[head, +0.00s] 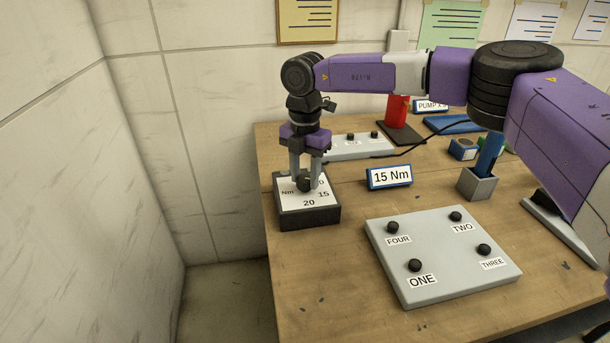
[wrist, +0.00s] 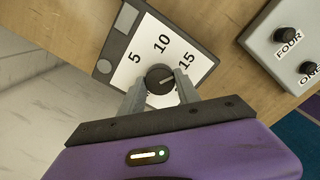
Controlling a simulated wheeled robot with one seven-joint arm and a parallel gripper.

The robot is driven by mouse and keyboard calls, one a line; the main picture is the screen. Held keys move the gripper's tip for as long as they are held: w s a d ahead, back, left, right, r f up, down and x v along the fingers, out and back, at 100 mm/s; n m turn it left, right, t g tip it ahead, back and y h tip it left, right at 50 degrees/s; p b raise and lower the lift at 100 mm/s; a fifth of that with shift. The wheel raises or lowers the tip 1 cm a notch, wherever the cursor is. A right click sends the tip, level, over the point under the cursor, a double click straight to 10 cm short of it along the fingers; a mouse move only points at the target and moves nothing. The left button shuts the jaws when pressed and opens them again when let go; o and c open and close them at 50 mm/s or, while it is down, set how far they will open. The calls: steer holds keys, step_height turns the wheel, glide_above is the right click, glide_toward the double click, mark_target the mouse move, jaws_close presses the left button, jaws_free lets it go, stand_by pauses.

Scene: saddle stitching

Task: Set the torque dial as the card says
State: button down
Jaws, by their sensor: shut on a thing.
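The torque dial is a black round knob (wrist: 160,78) on a white-faced dark box (head: 308,216) at the table's left end. Its face shows 5, 10 and 15 in the wrist view, and 15 and 20 in the head view. A pale pointer line on the knob points right and slightly up, roughly toward the 15; I cannot tell if it is exactly on it. My gripper (head: 306,183) points down over the box, shut on the knob, one finger on each side. The card (head: 389,177) stands behind the box to the right and reads 15 Nm.
A grey panel (head: 442,262) with knobs labelled ONE to FOUR lies at the front right. Behind are another grey panel (head: 359,146), a red object (head: 397,110) on a dark base, and a grey holder (head: 477,185) with a blue item. A wall stands left of the table.

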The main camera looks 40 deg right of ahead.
mark_target(306, 178)
steer(key=shift+w+r, duration=0.1)
stand_by(0.4)
steer(key=c, duration=0.9)
jaws_free()
steer(key=shift+r+b, duration=0.4)
steer(key=shift+r, duration=3.5)
steer(key=shift+f, duration=0.1)
